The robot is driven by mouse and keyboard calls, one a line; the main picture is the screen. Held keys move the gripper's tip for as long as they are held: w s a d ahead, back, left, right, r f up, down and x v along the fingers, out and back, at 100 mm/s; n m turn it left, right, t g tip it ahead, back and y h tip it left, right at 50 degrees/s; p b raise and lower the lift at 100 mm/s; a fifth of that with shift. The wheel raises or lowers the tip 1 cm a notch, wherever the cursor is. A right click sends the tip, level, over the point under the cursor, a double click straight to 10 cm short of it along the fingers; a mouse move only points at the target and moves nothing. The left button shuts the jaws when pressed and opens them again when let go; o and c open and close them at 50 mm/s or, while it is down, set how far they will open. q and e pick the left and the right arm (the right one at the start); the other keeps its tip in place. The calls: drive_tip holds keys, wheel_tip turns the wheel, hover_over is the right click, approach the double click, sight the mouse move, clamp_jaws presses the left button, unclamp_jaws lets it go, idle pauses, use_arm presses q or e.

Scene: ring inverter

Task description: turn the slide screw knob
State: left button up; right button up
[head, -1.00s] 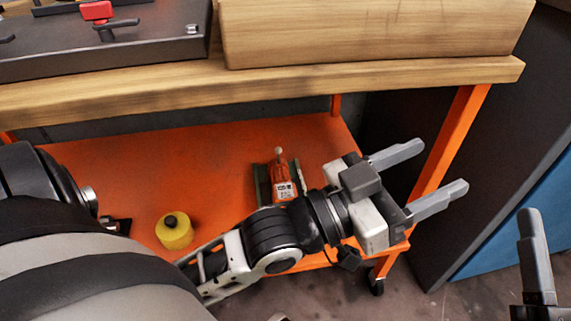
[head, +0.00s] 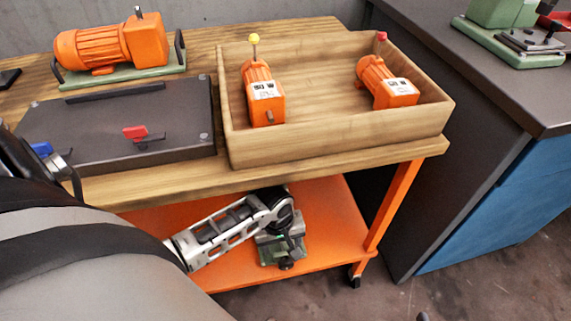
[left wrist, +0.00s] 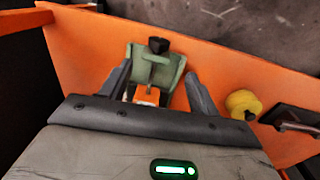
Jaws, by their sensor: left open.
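A unit with a green base (head: 270,252) and a black knob (head: 286,265) rests on the orange lower shelf. In the left wrist view the same green base (left wrist: 175,68), its black knob (left wrist: 158,45) on a thin shaft and an orange block (left wrist: 146,95) lie ahead of me. My left gripper (left wrist: 158,74) is open and empty; its fingers spread on either side of the unit, and the knob appears beyond the fingertips. Contact cannot be told. In the head view my left arm passes under the tabletop and hides most of the unit and the gripper.
The wooden tabletop edge (head: 300,166) overhangs the orange shelf (head: 330,205). A wooden tray (head: 335,142) with two orange motors stands on top, beside a dark case (head: 110,125). A yellow round object (left wrist: 242,102) lies right of the gripper. An orange leg (head: 392,205) bounds the right.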

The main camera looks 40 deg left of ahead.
sight(285, 262)
use_arm(q)
drive_tip(key=f+b, duration=0.1)
drive_tip(key=f, duration=0.1)
drive_tip(key=f+b, duration=0.1)
drive_tip(key=f, duration=0.2)
drive_tip(key=f+b, duration=0.1)
drive_tip(key=f, duration=0.2)
drive_tip(key=shift+w+d+f, duration=0.1)
drive_tip(key=shift+w+d, duration=0.1)
drive_tip(key=shift+w, duration=0.05)
wheel_tip(285, 262, down, 3)
drive_tip(key=shift+r+b, duration=0.15)
drive_tip(key=shift+b, duration=0.75)
drive_tip(key=shift+w+d+f+b, duration=0.15)
drive_tip(key=shift+f+b, duration=0.2)
drive_tip(key=shift+f, duration=0.4)
use_arm(e)
drive_tip(key=shift+y, duration=0.6)
drive_tip(key=shift+w+a+f, duration=0.2)
drive_tip(key=shift+a+f, duration=0.2)
drive_tip(key=shift+f, duration=0.45)
drive_tip(key=shift+w+a+f, duration=0.2)
drive_tip(key=shift+a+f, duration=0.15)
drive_tip(key=shift+f, duration=0.55)
drive_tip(key=shift+w+a+f, duration=0.2)
drive_tip(key=shift+a+f, duration=0.2)
drive_tip(key=shift+f, duration=0.45)
